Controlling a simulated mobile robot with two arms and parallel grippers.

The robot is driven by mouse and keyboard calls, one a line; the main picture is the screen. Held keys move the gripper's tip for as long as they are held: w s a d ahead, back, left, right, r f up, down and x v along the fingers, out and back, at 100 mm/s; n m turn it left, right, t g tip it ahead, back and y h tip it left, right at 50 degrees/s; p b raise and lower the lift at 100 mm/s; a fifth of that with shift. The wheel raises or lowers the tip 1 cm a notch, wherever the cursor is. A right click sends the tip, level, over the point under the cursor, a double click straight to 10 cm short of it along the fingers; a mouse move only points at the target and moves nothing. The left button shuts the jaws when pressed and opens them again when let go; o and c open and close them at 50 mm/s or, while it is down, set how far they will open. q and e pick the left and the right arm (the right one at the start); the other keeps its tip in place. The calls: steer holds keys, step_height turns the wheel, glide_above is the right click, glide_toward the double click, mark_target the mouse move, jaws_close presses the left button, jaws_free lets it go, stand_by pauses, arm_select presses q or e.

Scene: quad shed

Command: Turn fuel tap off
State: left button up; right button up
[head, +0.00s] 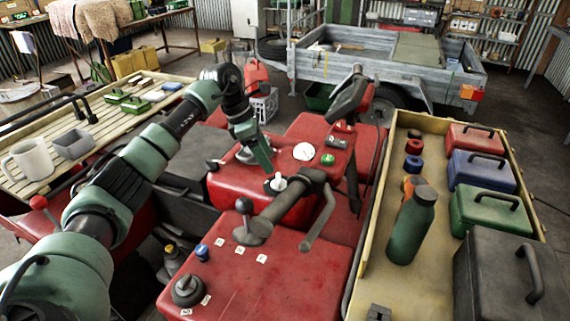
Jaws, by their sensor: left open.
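The red quad body fills the middle of the head view. A black round knob (187,290) sits at its near left corner with small white labels beside it; it may be the fuel tap, but I cannot read the labels. A white knob (277,183) stands on the red panel farther back, near a white round dial (303,151). My left gripper (266,163) points down over that panel, just behind the white knob, open with nothing seen in it. I cannot tell whether its tips touch the panel. My right gripper is out of view.
A black-knobbed lever (243,207), a blue knob (202,252) and the dark handlebar (285,207) crowd the quad's top. A tray (395,275) at right holds a green bottle (411,226) and several cases. A slatted rack (100,135) at left carries a mug (30,157).

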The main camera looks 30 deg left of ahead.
mark_target(278, 177)
arm_select(q)
steer(key=p+x, duration=0.2)
steer(key=x, duration=0.4)
steer(key=shift+d+f, duration=0.1)
steer(key=shift+d, duration=0.1)
steer(key=shift+w+d+f, duration=0.15)
steer(key=shift+w+f, duration=0.05)
steer(key=shift+f, duration=0.45)
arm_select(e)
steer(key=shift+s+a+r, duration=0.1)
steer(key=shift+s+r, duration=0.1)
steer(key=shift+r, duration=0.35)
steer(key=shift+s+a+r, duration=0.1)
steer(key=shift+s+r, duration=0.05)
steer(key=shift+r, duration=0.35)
arm_select(q)
steer(key=c, duration=1.4)
